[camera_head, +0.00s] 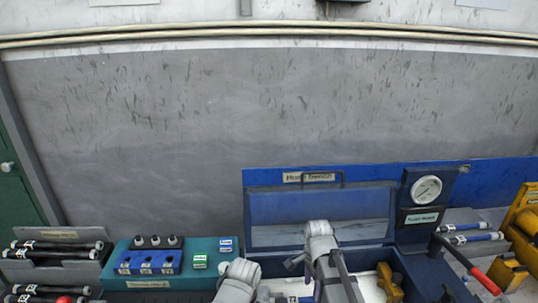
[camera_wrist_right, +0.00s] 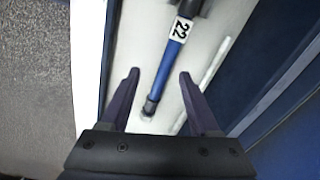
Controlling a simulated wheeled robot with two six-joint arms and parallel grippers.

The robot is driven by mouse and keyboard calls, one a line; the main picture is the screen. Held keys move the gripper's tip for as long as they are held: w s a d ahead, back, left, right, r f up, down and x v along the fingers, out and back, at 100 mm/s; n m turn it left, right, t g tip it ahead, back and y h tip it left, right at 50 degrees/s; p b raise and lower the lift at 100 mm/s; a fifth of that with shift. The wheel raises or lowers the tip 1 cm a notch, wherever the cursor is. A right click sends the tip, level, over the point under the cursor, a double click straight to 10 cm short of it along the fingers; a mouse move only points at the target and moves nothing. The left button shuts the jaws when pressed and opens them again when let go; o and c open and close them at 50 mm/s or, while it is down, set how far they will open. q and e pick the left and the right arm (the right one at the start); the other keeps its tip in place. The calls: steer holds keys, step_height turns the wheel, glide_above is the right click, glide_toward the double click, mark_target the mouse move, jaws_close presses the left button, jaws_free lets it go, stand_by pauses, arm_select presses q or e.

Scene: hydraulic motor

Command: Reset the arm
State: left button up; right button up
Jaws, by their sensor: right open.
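My right arm (camera_head: 335,268) reaches over the blue case in the middle of the head view. My right gripper (camera_wrist_right: 158,74) is open, its two dark fingers spread apart in the right wrist view. A blue rod with a white "22" label (camera_wrist_right: 181,30) lies on the pale surface beyond and between the fingers in that picture, with no grip on it visible. My left arm (camera_head: 238,280) shows as a white link at the bottom of the head view. Its gripper is not visible.
The blue case has an open lid (camera_head: 320,207) and a pressure gauge (camera_head: 426,190) at its right. A teal box with blue blocks (camera_head: 150,262) and a grey rack of black rods (camera_head: 55,262) stand left. A red-handled lever (camera_head: 486,281) and yellow equipment (camera_head: 525,222) stand right.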

steer(key=s+a+n+h, duration=0.1)
steer(key=s+a+n, duration=0.8)
steer(key=n, duration=0.9)
steer(key=s, duration=0.3)
steer(key=shift+s+a+n, duration=0.15)
steer(key=shift+s+n, duration=0.25)
steer(key=shift+o, duration=0.7)
steer(key=shift+r, duration=0.1)
